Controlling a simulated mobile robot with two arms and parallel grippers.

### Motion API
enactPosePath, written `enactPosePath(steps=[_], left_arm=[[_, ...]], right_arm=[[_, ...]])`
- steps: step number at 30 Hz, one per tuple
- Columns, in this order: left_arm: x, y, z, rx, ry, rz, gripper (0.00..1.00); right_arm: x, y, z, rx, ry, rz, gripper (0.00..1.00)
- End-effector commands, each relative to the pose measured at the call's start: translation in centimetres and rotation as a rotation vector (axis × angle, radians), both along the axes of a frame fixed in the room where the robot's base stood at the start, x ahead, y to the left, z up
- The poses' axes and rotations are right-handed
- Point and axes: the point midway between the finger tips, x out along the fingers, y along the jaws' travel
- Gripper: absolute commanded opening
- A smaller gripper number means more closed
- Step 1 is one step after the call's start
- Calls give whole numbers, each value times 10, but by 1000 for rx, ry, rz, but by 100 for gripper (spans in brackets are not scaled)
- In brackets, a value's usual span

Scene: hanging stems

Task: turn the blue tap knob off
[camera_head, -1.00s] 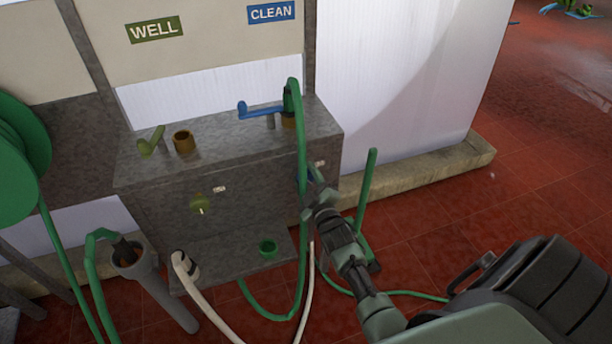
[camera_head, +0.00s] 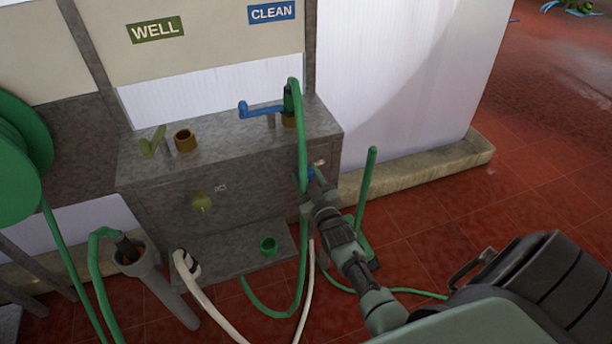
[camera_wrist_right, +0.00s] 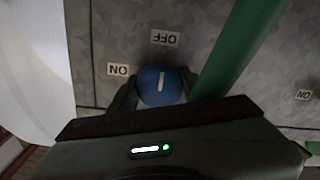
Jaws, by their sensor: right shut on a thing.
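The round blue tap knob (camera_wrist_right: 160,86) is on the grey cabinet's front. It shows in the right wrist view with a white line on its face. The line runs up toward the OFF label (camera_wrist_right: 165,38); the ON label (camera_wrist_right: 119,69) is to the left. My right gripper (camera_wrist_right: 158,88) has a dark finger on each side of the knob and is shut on it. In the head view my right gripper (camera_head: 312,184) is at the cabinet's right front, and a bit of the blue knob (camera_head: 311,173) shows. My left gripper is out of view.
A green hose (camera_head: 302,140) hangs close beside my right gripper. A yellow-green knob (camera_head: 202,203) sits further left on the cabinet (camera_head: 255,185). A blue lever (camera_head: 262,109) is on top under the CLEAN sign (camera_head: 272,12). Red floor (camera_head: 440,240) is open at right.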

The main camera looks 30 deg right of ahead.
Motion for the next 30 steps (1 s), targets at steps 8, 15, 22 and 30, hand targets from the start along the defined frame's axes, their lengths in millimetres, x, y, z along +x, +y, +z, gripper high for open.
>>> enactPosePath(steps=[8, 15, 22, 30], left_arm=[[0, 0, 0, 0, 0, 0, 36], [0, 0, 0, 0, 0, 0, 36], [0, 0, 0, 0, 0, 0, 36], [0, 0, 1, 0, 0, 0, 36]], right_arm=[[0, -1, 0, 7, -1, -1, 7], [0, 0, 0, 5, -1, -1, 69], [-1, 0, 0, 4, 0, 0, 69], [-35, 8, -2, 4, 2, -1, 69]])
